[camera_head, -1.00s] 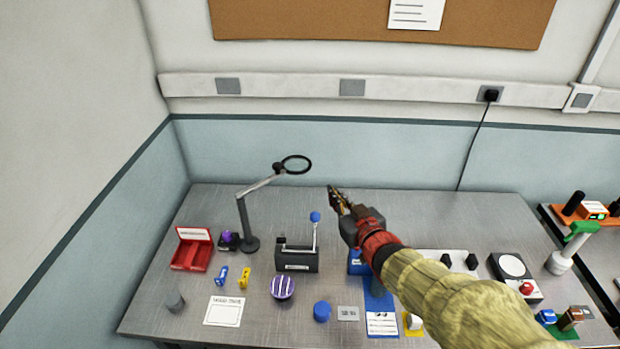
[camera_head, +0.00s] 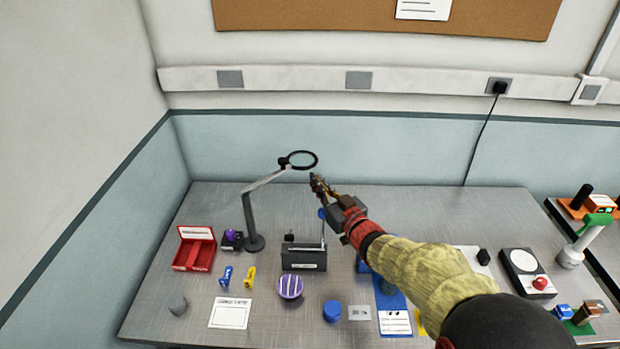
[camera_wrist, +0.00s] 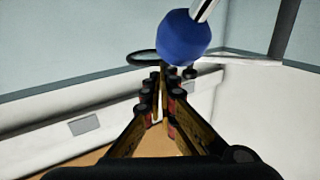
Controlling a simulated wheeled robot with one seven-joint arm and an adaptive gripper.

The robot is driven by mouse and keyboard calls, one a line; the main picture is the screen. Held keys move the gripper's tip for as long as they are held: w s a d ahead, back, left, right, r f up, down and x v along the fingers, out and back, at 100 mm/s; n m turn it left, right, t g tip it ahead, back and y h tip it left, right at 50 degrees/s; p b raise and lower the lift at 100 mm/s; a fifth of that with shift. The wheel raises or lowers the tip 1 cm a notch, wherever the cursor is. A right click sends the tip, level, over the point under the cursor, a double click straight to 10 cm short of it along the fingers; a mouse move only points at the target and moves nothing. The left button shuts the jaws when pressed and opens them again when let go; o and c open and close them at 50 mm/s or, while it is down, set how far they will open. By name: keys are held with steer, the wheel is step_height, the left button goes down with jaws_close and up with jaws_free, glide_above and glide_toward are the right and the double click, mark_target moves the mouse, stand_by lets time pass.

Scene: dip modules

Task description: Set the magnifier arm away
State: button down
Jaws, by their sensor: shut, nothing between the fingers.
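The magnifier arm (camera_head: 266,181) rises from a dark post (camera_head: 250,222) on a round base at the back left of the bench. It slants up to the right and ends in a black ring lens (camera_head: 302,160). The ring also shows behind my fingers in the wrist view (camera_wrist: 140,57). My gripper (camera_head: 317,181) is shut and empty, just right of and slightly below the ring. I see no clear contact with it. In the wrist view my fingertips (camera_wrist: 164,68) meet, and a blue ball knob (camera_wrist: 186,40) on a pale rod stands close to them.
A dark box (camera_head: 304,259) with an upright lever stands below my gripper. A red open box (camera_head: 194,250), a purple striped ball (camera_head: 290,287) and a blue cylinder (camera_head: 332,311) stand nearby. The back wall is close behind the ring. The back right bench is mostly clear.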

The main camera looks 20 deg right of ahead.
mark_target(305, 168)
steer(key=shift+b+x, duration=0.45)
steer(key=shift+x, duration=1.7)
steer(key=shift+w+a+n+g+y+p, duration=0.1)
steer(key=shift+w+n+g+y+p, duration=0.2)
steer(key=shift+w+n+y+p, duration=0.5)
steer(key=shift+w+a+y+b, duration=0.15)
steer(key=shift+w+y, duration=0.05)
steer(key=shift+w, duration=0.3)
steer(key=shift+w+a+y+b, duration=0.1)
steer(key=shift+w+y+b, duration=0.1)
steer(key=shift+w, duration=0.3)
steer(key=shift+x, duration=0.8)
steer(key=shift+s+f, duration=0.1)
